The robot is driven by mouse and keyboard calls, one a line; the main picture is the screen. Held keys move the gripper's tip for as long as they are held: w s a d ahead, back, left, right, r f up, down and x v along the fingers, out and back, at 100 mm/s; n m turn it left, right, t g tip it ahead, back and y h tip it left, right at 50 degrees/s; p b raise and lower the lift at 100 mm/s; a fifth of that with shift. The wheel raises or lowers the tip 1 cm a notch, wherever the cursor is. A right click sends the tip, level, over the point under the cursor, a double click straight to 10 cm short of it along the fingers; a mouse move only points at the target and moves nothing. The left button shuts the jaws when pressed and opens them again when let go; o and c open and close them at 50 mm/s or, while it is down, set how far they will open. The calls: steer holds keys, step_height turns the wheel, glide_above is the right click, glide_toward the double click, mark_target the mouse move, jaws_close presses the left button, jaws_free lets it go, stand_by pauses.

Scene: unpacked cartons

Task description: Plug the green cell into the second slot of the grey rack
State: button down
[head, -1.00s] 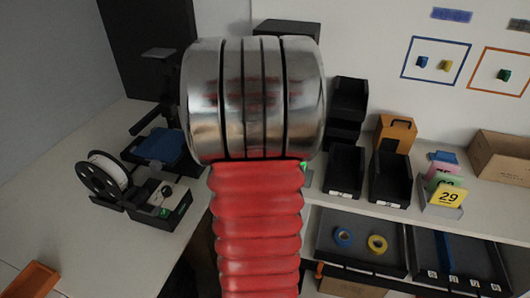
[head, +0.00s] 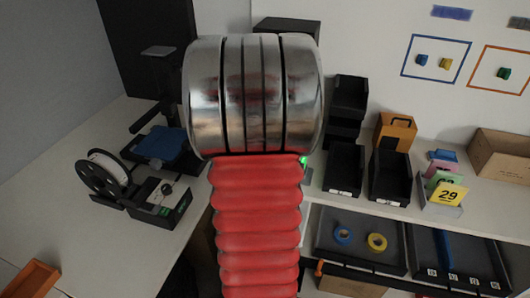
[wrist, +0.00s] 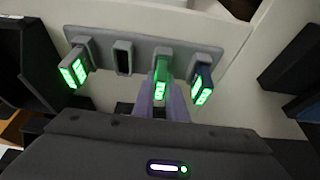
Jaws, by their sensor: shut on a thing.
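The grey rack (wrist: 213,50) runs across the upper part of the wrist view. An empty slot (wrist: 123,57) is second from the left. The green cell (wrist: 162,68) is between the purple-grey fingers of my gripper (wrist: 162,100), which are shut on it. It overlaps the third slot from the left; I cannot tell how deep it sits. In the head view my arm hides the gripper and most of the rack.
Black bins (head: 344,168), an orange box (head: 396,131) and a card holder marked 29 (head: 440,205) stand right of my arm. Trays with tape rolls (head: 343,234) lie lower. A spool (head: 104,172) and a black device (head: 160,204) stand on the left bench.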

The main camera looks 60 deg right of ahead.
steer(key=c, duration=1.7)
jaws_free()
steer(key=shift+r, duration=0.1)
steer(key=v, duration=1.3)
steer(key=shift+a+r, duration=0.15)
steer(key=shift+r, duration=0.1)
